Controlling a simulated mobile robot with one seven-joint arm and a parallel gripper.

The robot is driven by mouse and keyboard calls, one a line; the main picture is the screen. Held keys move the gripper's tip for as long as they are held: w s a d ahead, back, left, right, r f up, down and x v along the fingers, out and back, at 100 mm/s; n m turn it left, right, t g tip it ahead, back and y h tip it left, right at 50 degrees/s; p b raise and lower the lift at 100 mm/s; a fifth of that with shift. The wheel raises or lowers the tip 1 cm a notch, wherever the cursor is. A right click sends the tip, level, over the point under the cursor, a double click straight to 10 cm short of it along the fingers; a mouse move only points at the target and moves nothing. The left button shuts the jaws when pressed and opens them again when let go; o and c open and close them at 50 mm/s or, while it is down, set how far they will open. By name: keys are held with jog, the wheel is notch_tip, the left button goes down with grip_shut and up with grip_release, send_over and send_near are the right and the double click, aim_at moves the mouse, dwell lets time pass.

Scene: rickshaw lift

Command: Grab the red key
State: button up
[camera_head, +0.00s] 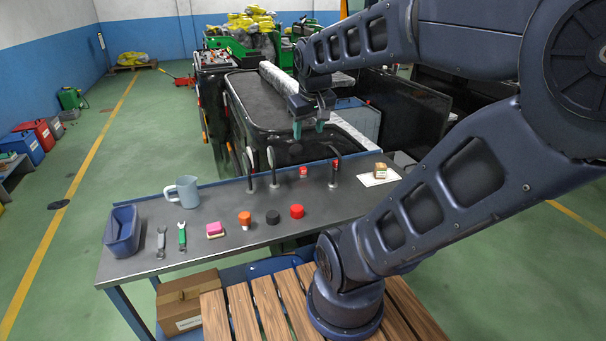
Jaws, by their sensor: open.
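I cannot make out a clear key shape on the dark workbench (205,245). Red items on it are a round red cap or knob (297,211) right of the middle and a small red piece (303,171) near the back edge, between the upright levers. Either is too small to identify as the red key. My gripper (309,128) is open and empty, with greenish fingertips pointing down. It hangs in the air above and beyond the bench's back edge, apart from every item.
A grey-blue mug (186,191), blue bin (123,232), wrenches (182,236), pink block (215,230), orange cap (244,219) and black knob (272,217) stand on the bench. Upright levers (273,168) rise near its back. A small box (380,170) sits on a card at right.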

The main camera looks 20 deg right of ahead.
jog(key=w+d+f+n+g+h, duration=0.1)
jog(key=w+n, duration=0.1)
jog(key=w, duration=0.4)
jog(key=w+d+f+n, duration=0.1)
jog(key=w+d+n, duration=0.1)
jog(key=w, duration=0.4)
jog(key=n+g+h, duration=0.3)
jog(key=n, duration=0.8)
send_over(302, 168)
jog(key=w+a, duration=0.1)
jog(key=a, duration=0.3)
notch_tip(302, 168, down, 29)
jog(key=x, duration=0.6)
jog(key=shift+d, duration=0.15)
jog(key=shift+s+x, duration=0.2)
jog(key=shift+x, duration=1.1)
jog(key=shift+s+x, duration=0.2)
jog(key=shift+x, duration=1.1)
jog(key=c, duration=1.1)
